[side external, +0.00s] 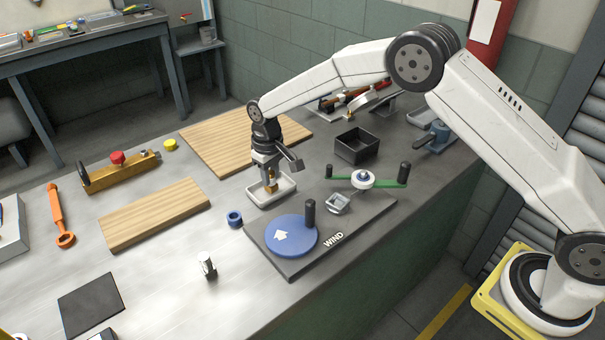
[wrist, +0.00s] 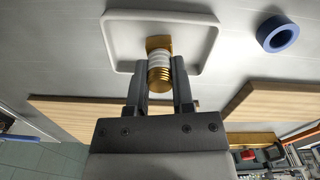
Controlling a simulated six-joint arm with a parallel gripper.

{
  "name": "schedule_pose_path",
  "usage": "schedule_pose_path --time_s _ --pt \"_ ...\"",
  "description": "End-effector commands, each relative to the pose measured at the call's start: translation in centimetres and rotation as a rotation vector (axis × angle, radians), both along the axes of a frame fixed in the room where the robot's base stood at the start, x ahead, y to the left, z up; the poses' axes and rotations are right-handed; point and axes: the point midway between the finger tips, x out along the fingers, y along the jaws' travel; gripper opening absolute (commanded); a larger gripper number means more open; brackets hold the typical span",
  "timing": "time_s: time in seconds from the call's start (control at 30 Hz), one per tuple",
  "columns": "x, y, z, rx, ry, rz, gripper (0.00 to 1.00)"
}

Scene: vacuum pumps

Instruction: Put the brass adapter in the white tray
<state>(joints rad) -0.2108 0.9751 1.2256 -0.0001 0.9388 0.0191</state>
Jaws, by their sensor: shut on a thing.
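The brass adapter (wrist: 160,73) has a threaded brass end, a white band and a brass head. My gripper (wrist: 160,85) is shut on it, with one finger on each side. The white tray (wrist: 198,60) is a shallow rounded square, and in the wrist view the adapter's head shows against its floor. In the side view my gripper (side external: 269,177) points down at the white tray (side external: 285,193), with the brass adapter (side external: 271,187) low between the fingers, over the tray. I cannot tell whether the adapter touches the tray floor.
A winding base with a blue disc (side external: 290,237) and an upright black handle (side external: 310,213) stands close in front. A black box (side external: 357,147) and wooden boards (side external: 153,213) are nearby.

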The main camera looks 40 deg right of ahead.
Motion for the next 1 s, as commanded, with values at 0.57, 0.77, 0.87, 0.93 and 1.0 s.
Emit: schedule_pose_path --time_s 0.57,0.77,0.87,0.93,1.0 --pt "0.01 0.00 -0.34 0.000 0.000 0.000 0.70" --pt "-0.01 0.00 -0.37 0.000 0.001 0.000 0.70" --pt "-0.01 0.00 -0.29 0.000 0.000 0.000 0.70" --pt "0.01 0.00 -0.08 0.000 0.000 0.000 0.70" --pt "0.02 0.00 0.28 0.000 0.000 0.000 0.70"
